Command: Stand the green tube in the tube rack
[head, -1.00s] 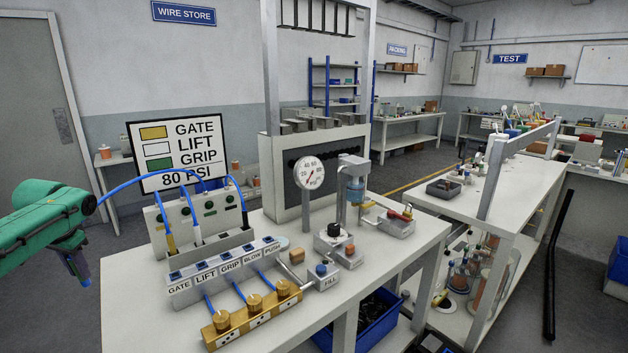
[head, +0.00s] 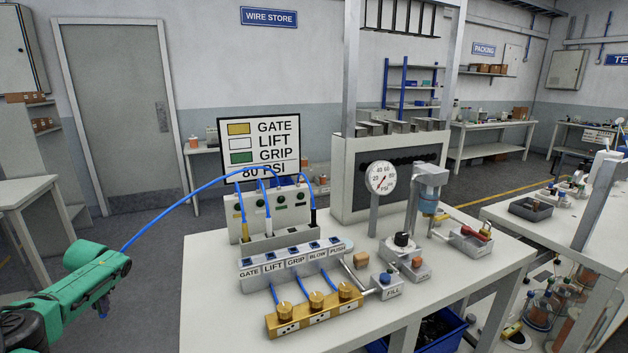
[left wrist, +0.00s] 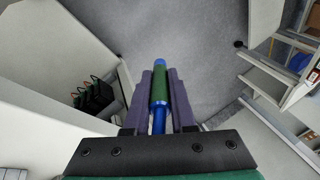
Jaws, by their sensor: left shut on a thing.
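The green tube (left wrist: 160,90), a blue tube with a green sleeve, lies between the fingers of my left gripper (left wrist: 160,95) in the left wrist view. Its blue tip sticks out beyond the fingers. In the head view my left gripper (head: 103,306) is low at the left, off the bench and over the floor. A blue hose (head: 165,217) arches from it to the upright panel. The grey tube rack (head: 285,238) appears to be the block before that panel, with yellow-, white- and black-ended tubes upright at it. My right gripper is out of view.
A labelled port block (head: 290,262) and a brass block with knobs (head: 315,314) stand on the bench (head: 215,300) before the rack. A gauge (head: 381,178) and small fixtures are to the right. The bench's left front is bare.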

